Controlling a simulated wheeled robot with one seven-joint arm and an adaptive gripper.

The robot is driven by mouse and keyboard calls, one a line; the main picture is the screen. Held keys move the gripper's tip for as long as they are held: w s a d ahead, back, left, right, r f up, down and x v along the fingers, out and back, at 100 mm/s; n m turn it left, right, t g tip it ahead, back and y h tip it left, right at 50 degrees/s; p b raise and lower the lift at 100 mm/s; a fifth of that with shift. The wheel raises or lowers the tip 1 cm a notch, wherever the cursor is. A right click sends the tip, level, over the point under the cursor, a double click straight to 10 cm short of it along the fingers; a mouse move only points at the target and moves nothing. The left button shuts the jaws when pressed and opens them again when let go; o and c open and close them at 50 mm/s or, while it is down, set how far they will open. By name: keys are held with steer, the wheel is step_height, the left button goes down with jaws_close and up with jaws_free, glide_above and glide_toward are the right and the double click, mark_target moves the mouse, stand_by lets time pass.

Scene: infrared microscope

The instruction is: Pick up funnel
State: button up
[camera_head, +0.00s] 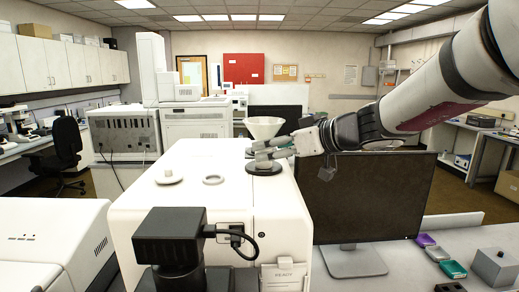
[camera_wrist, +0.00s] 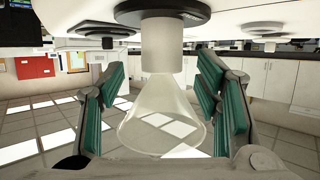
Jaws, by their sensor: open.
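The funnel (camera_head: 265,127) is pale, wide end up, on top of the white microscope housing (camera_head: 200,187). In the wrist view, which is upside down, the translucent cone of the funnel (camera_wrist: 165,120) and its white stem lead to a dark round base (camera_wrist: 162,14). My gripper (camera_head: 268,152) reaches in from the right at the funnel's lower part. In the wrist view my gripper (camera_wrist: 160,92) is open, with one green-padded finger on each side of the funnel. Gaps show between pads and funnel. The fingers partly hide the funnel's lower part in the head view.
A small round knob (camera_head: 168,177) and a flat ring (camera_head: 213,180) lie on the housing top. A black camera-like unit (camera_head: 170,236) stands in front. A monitor (camera_head: 375,195) stands close on the right, below my arm. Coloured small boxes (camera_head: 440,254) lie on the right bench.

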mark_target(270, 149)
steer(key=shift+p+x, duration=0.45)
steer(key=shift+x, duration=1.35)
steer(key=shift+s+f, duration=0.1)
steer(key=c, duration=1.3)
step_height(270, 149, up, 28)
steer(key=b, duration=0.2)
